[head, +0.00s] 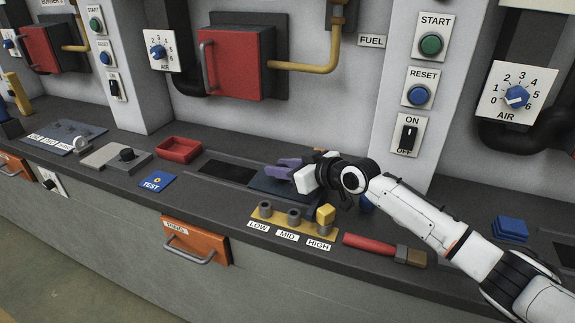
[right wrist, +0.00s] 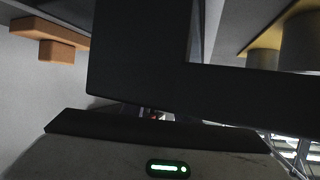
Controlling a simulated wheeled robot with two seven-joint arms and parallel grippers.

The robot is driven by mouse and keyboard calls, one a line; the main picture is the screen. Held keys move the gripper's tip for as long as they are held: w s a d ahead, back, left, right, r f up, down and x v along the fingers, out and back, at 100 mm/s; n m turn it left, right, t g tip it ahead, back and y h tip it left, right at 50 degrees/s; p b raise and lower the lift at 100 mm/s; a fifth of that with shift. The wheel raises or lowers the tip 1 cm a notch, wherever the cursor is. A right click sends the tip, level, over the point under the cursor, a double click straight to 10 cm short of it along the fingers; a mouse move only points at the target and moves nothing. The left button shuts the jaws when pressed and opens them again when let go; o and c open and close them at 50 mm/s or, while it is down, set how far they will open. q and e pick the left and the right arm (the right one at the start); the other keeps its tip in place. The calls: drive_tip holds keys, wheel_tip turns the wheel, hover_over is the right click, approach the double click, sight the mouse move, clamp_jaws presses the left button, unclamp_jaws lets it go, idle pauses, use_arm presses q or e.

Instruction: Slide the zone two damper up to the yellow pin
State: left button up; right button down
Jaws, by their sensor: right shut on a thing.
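My right gripper (head: 285,168) reaches in from the right, low over the counter, with its purplish fingers pointing left. It is shut on what looks like the zone two damper, a dark slate-blue plate (head: 268,187) lying flat beside a black recess (head: 228,172). The fingers and wrist hide the grip point and part of the plate. In the right wrist view, a large dark L-shaped form (right wrist: 135,60) fills the middle, close to the camera. My left gripper is not in view.
A red tray (head: 179,150) and blue TEST card (head: 157,182) lie left. Blue pads (head: 511,229) sit far right.

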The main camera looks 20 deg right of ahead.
drive_tip(key=shift+s+d+f, duration=0.1)
drive_tip(key=shift+s+d, duration=0.05)
drive_tip(key=shift+s, duration=0.05)
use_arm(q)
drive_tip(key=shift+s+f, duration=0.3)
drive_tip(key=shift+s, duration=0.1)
use_arm(e)
drive_tip(key=c, duration=1.4)
unclamp_jaws()
drive_tip(key=shift+d, duration=0.1)
drive_tip(key=v, duration=0.9)
drive_tip(key=shift+s+d, duration=0.1)
drive_tip(key=shift+s, duration=0.2)
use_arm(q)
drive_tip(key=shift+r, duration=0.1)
use_arm(e)
drive_tip(key=shift+s+d+r, duration=0.1)
drive_tip(key=shift+s+r, duration=0.15)
drive_tip(key=shift+r, duration=0.1)
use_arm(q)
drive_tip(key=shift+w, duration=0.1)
